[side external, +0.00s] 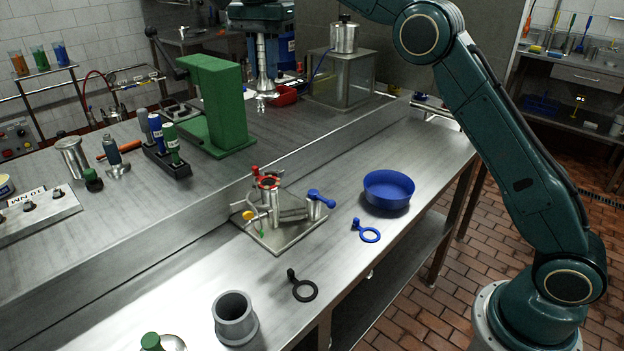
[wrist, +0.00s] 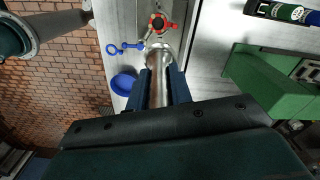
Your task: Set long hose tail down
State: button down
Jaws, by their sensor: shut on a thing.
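The long hose tail (side external: 261,58) is a silvery tube with ridges and a flared lower end. My gripper (side external: 265,45) is shut on it and holds it roughly upright, at the top of the side view. In the wrist view my gripper (wrist: 161,84) has its two dark fingers on either side of the tube (wrist: 159,92), which points away from the camera. The flared end looks clear of the bench, but its exact height is hard to tell. The valve assembly (side external: 268,215) with red, yellow and blue handles stands on a square plate.
A green press-like stand (side external: 218,85) is beside the hose tail in the side view. A blue bowl (side external: 388,188), a blue ring (side external: 369,235), a black ring (side external: 304,291) and a grey cup (side external: 234,320) stand on the front bench. A red bowl (side external: 283,96) is behind.

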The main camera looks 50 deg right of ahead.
jog(key=d+f, duration=0.6)
jog(key=d, duration=0.3)
jog(key=d+f, duration=0.6)
jog(key=d, duration=0.3)
notch_tip(320, 180, down, 16)
jog(key=shift+w+r, duration=0.15)
jog(key=shift+r, duration=0.05)
jog(key=shift+f, duration=0.15)
jog(key=shift+f, duration=1.95)
jog(key=shift+f, duration=0.15)
jog(key=c, duration=1.3)
grip_release()
jog(key=shift+o, duration=0.2)
